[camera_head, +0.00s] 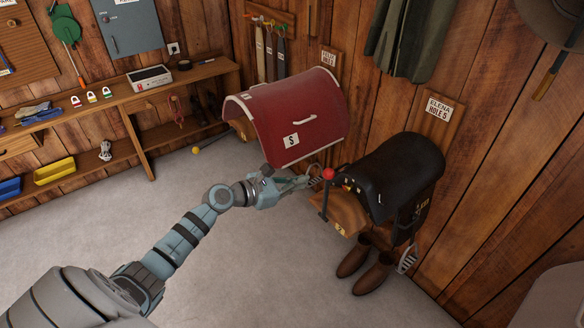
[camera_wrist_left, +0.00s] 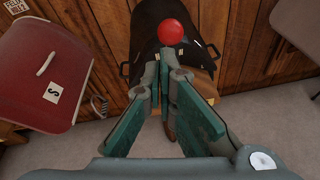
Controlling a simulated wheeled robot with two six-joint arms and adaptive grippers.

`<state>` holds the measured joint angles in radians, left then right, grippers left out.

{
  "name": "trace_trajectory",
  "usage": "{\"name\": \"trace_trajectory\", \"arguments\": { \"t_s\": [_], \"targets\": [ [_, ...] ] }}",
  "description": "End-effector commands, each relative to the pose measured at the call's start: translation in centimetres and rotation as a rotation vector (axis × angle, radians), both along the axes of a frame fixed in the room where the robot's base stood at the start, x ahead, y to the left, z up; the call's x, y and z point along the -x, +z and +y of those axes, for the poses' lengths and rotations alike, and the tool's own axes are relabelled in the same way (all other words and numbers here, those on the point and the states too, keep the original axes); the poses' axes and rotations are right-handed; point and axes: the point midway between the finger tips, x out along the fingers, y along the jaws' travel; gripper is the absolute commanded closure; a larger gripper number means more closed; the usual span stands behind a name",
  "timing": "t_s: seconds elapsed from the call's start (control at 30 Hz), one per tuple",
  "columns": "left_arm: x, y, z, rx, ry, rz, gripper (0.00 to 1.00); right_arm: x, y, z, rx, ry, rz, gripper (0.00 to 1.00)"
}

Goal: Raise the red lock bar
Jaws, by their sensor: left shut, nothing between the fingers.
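The red lock bar shows as a dark thin bar with a round red knob (camera_head: 328,174) at its top, at the front of the wooden saddle rack (camera_head: 343,212) marked 2. The black saddle (camera_head: 402,168) sits on that rack. My left gripper (camera_head: 308,181) reaches in from the left, its tips just left of the knob in the head view. In the left wrist view the red knob (camera_wrist_left: 171,31) appears just beyond the closed fingertips (camera_wrist_left: 165,72). The gripper is shut and empty. I cannot tell whether it touches the bar. My right gripper is not in view.
A red cover (camera_head: 305,112) marked S juts from the wall close behind my left gripper. Brown boots (camera_head: 370,275) stand on the floor below the saddle. A wooden shelf bench (camera_head: 150,98) lines the left wall. The floor in front is clear.

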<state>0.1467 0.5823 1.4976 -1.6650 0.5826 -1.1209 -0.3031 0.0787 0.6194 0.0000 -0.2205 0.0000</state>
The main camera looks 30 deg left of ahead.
Motion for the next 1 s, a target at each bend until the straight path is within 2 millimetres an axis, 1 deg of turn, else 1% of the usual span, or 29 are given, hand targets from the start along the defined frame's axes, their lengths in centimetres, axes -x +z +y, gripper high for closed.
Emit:
{"name": "trace_trajectory", "arguments": {
  "t_s": [0.03, 0.1, 0.23, 0.37, 0.87, 0.9, 0.93, 0.97, 1.0],
  "targets": [
    [0.3, 1.4, 0.3, -0.003, 0.000, -0.001, 1.00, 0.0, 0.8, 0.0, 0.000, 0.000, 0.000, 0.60],
    [0.6, 2.6, 0.5, -0.004, 0.001, 0.000, 1.00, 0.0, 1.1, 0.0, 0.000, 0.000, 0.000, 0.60],
    [0.9, 3.9, 0.7, -0.001, 0.003, 0.001, 1.00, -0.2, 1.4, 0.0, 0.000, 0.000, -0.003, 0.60],
    [1.0, 4.3, 0.7, -0.001, 0.003, 0.001, 1.00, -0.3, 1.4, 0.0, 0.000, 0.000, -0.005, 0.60],
    [0.9, 4.2, 0.6, 0.011, 0.005, 0.007, 1.00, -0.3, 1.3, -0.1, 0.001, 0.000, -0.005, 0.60],
    [0.8, 4.4, 0.7, 0.044, 0.021, 0.011, 1.00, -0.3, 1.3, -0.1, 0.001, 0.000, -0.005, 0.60],
    [0.6, 4.9, 0.9, 0.114, 0.047, 0.011, 1.00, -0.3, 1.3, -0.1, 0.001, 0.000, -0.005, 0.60],
    [0.3, 5.4, 1.4, 0.232, 0.090, 0.021, 1.00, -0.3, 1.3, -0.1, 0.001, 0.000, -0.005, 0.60],
    [-0.2, 5.4, 3.0, 0.431, 0.173, 0.050, 1.00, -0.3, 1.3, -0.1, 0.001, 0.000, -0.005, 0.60]
  ]
}}
